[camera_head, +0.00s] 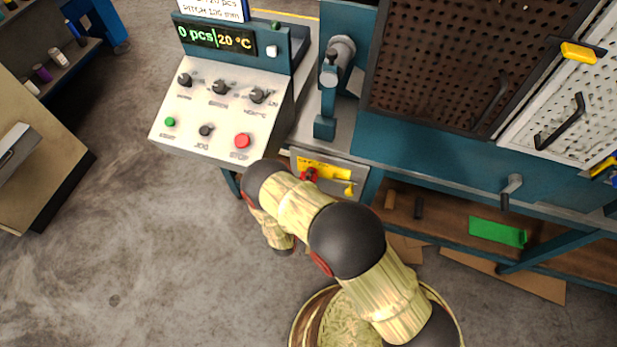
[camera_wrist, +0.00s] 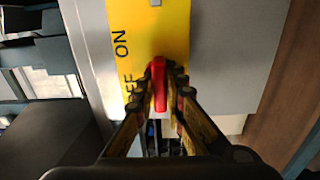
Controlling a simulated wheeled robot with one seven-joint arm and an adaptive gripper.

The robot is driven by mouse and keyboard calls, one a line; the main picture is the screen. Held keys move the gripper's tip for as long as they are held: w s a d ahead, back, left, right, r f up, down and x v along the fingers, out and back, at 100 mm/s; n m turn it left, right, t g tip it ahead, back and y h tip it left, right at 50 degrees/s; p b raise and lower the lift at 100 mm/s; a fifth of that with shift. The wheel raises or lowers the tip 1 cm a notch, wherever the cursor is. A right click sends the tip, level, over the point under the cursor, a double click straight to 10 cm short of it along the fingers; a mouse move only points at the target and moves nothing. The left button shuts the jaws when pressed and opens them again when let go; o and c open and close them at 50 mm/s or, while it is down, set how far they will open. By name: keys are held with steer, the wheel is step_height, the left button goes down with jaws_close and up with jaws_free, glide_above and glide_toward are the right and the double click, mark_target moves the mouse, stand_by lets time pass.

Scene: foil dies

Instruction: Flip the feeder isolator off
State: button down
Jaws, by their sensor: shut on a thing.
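The feeder isolator is a yellow plate (camera_head: 325,168) on a grey box under the bench edge, with a red handle (camera_head: 309,174) at its left part. In the wrist view the yellow plate (camera_wrist: 172,28) carries the words ON and, partly covered, OFF. The red handle (camera_wrist: 159,82) stands between the two fingers of my gripper (camera_wrist: 164,76), which is shut on it. The handle's visible part lies nearer the OFF lettering than ON. In the head view my gripper is hidden behind my arm.
The control panel (camera_head: 218,110) with knobs and a red stop button (camera_head: 242,140) stands just left of the isolator. A teal press (camera_head: 325,127) is above it. The lower shelf (camera_head: 450,232) holds a green block (camera_head: 497,232). Open floor lies to the left.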

steer(key=shift+f, duration=0.1)
stand_by(0.3)
steer(key=c, duration=1.8)
jaws_free()
steer(key=shift+c, duration=0.2)
steer(key=shift+s, duration=0.1)
steer(key=v, duration=1.1)
steer(key=shift+s+a, duration=0.15)
steer(key=shift+s, duration=0.25)
